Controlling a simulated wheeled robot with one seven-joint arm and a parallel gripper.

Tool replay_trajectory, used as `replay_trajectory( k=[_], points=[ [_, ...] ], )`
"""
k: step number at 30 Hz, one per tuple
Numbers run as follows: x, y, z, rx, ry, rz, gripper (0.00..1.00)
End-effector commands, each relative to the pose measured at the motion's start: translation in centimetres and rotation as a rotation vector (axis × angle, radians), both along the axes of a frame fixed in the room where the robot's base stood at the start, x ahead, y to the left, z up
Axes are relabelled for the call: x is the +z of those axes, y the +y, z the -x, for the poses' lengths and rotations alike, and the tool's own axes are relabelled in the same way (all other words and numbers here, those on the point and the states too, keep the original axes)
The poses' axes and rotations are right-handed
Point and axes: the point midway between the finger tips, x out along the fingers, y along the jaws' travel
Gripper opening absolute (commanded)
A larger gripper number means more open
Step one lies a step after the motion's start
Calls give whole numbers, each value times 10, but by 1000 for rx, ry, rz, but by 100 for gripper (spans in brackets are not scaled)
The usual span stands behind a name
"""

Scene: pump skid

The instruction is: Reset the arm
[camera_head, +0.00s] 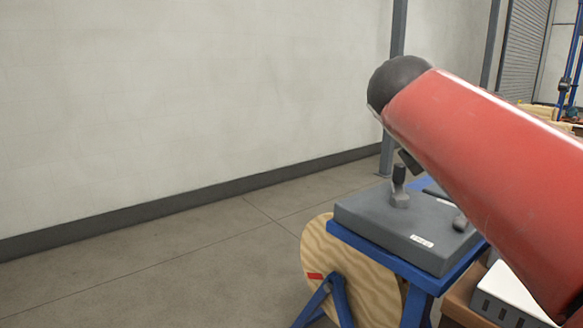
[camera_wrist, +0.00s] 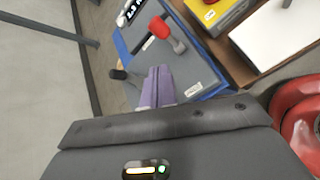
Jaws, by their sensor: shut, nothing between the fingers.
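My gripper (camera_wrist: 158,70) shows in the wrist view as two purple-grey fingers pressed together, shut and empty. It hangs over a grey block on a blue stand. In the head view my red arm crosses the right side and hides most of my gripper; only a small dark part shows beneath the arm. The grey block (camera_head: 400,228) has a white label on its front and a dark upright knob (camera_head: 399,185) on top. I cannot tell whether the fingers touch anything.
A blue stand (camera_head: 385,258) bears the block, with a round plywood disc (camera_head: 345,265) beside it. A white slotted box (camera_head: 508,295) sits at lower right. The wrist view shows a red-ended tool (camera_wrist: 160,28) and a yellow box (camera_wrist: 215,15). Open floor lies left, towards the wall.

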Motion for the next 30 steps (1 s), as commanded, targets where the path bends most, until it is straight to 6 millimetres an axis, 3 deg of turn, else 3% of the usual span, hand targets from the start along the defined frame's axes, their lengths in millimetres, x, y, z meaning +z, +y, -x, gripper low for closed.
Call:
replay_trajectory(
  k=[3,9,15,21,30],
  points=[
    [-64,19,36,-158,-142,-332,0],
    [-169,60,97,-580,-332,-886,0],
    [-244,92,144,-1015,-439,-1247,0],
    [-270,104,160,-1204,-476,-1365,0],
    [-270,104,160,-1204,-476,-1365,0]
  ],
)
